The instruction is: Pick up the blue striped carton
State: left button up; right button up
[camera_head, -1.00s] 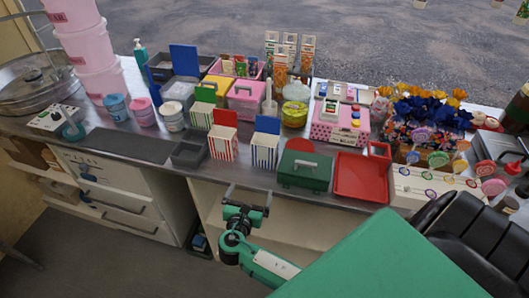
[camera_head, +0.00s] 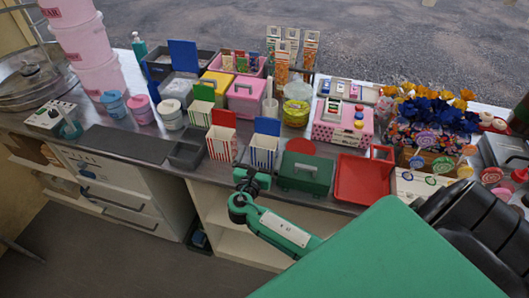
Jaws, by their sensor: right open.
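The blue striped carton (camera_head: 264,152), blue and white with a raised blue flap at its back, stands upright near the counter's front edge. My right gripper (camera_head: 255,168) is open at the carton's front, with its fingers close to the lower part of the carton. The fingers are small and partly lost against the stripes, so I cannot tell whether they touch it. The gripper hides the carton's bottom front. My left gripper is not in view.
A red striped carton (camera_head: 221,146) stands just left, and a green striped one (camera_head: 201,112) behind it. A green box with a handle (camera_head: 305,174) is close on the right, then a red tray (camera_head: 362,180). A grey bin (camera_head: 186,154) sits further left.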

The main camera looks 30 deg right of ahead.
aim_at(266, 140)
jog(key=p+x, duration=0.2)
jog(key=x, duration=0.3)
jog(key=shift+w+d+f, duration=0.15)
jog(key=shift+d, duration=0.2)
jog(key=shift+w+d+f, duration=0.1)
jog(key=shift+w+d, duration=0.05)
jog(key=shift+w, duration=0.05)
jog(key=c, duration=1)
jog(key=shift+r, duration=0.55)
notch_tip(266, 140, up, 19)
jog(key=b, duration=0.1)
jog(key=shift+b, duration=0.3)
